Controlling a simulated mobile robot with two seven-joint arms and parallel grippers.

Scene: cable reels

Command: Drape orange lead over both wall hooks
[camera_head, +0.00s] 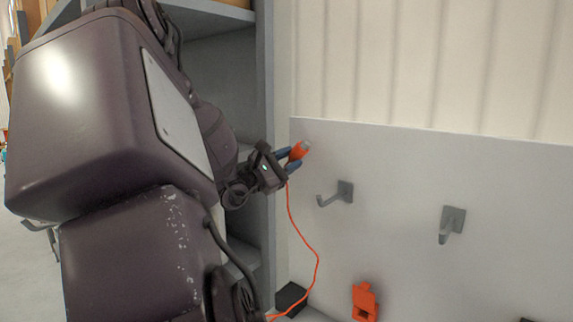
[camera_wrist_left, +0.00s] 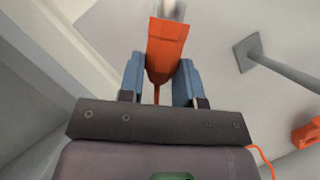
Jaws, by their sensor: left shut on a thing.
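My left gripper (camera_head: 291,158) is shut on the orange plug (camera_head: 299,151) at the end of the orange lead (camera_head: 316,262). The plug also shows between the blue fingers in the left wrist view (camera_wrist_left: 165,50). The lead hangs from the gripper in a curve down to the bottom of the head view. The left wall hook (camera_head: 337,194) and the right wall hook (camera_head: 452,224) are grey and fixed to a pale panel. The gripper is left of and above the left hook, which also shows in the left wrist view (camera_wrist_left: 250,53). No lead lies over either hook. My right gripper is not in view.
The pale panel (camera_head: 400,165) stands before a ribbed wall. Grey shelving (camera_head: 265,100) is at the left, behind my arm. Low down are an orange object (camera_head: 364,302) and a black block (camera_head: 290,298). The panel around the hooks is clear.

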